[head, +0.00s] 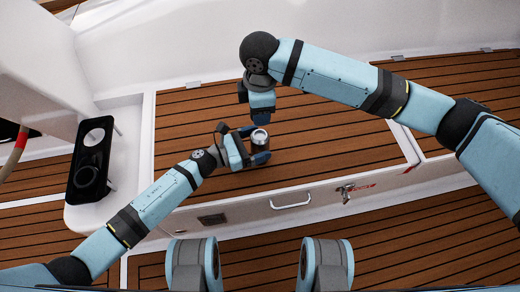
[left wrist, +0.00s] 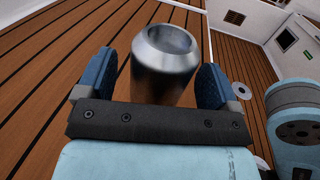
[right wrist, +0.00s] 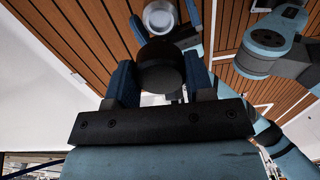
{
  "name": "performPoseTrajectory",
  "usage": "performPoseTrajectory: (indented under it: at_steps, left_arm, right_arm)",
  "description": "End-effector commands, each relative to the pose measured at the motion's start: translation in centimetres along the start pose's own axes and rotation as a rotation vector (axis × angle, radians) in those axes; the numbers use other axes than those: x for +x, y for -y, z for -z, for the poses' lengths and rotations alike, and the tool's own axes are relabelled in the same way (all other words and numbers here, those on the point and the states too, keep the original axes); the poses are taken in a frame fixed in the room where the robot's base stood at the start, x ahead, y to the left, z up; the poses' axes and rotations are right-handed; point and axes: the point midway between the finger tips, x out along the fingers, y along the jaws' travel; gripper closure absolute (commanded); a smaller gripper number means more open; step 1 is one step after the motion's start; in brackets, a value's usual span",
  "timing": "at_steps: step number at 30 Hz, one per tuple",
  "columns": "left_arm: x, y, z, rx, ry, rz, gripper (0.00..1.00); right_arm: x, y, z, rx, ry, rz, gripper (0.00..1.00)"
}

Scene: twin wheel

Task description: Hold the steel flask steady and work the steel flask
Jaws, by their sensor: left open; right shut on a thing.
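The steel flask (head: 260,143) stands upright on the slatted wooden bench top. My left gripper (head: 255,143) is open, with its fingers on either side of the flask; the left wrist view shows the flask (left wrist: 166,60) between the blue fingers, with a bare, recessed round top. My right gripper (head: 262,117) is beyond the flask in the head view. In the right wrist view it is shut on a dark round cap-like piece (right wrist: 161,66), apart from the flask's pale top (right wrist: 160,17). The head view hides most of this piece.
A black panel with round openings (head: 90,160) is on the white moulding at left. The wooden bench top (head: 190,125) is clear around the flask. A handle (head: 290,203) and a latch (head: 346,193) are on the bench's front face.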

Motion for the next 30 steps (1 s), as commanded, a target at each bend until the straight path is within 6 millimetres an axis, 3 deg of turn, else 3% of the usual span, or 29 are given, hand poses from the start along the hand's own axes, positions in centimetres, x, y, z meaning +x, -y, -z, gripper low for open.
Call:
performPoseTrajectory:
  at_steps: [13, 23, 30]
  left_arm:
    - [1.0, 0.0, 0.0, 0.001, 0.000, 0.001, 0.14]
    - [1.0, 0.0, 0.0, 0.001, 0.000, 0.001, 0.86]
    - [1.0, 0.0, 0.0, 0.000, 0.000, 0.001, 0.86]
  right_arm:
    - [0.0, 0.0, 0.0, 0.000, 0.000, 0.000, 0.74]
    - [0.0, 0.0, 0.0, 0.000, 0.000, 0.000, 0.74]
    - [1.6, 0.0, 0.0, 0.001, 0.002, 0.002, 0.74]
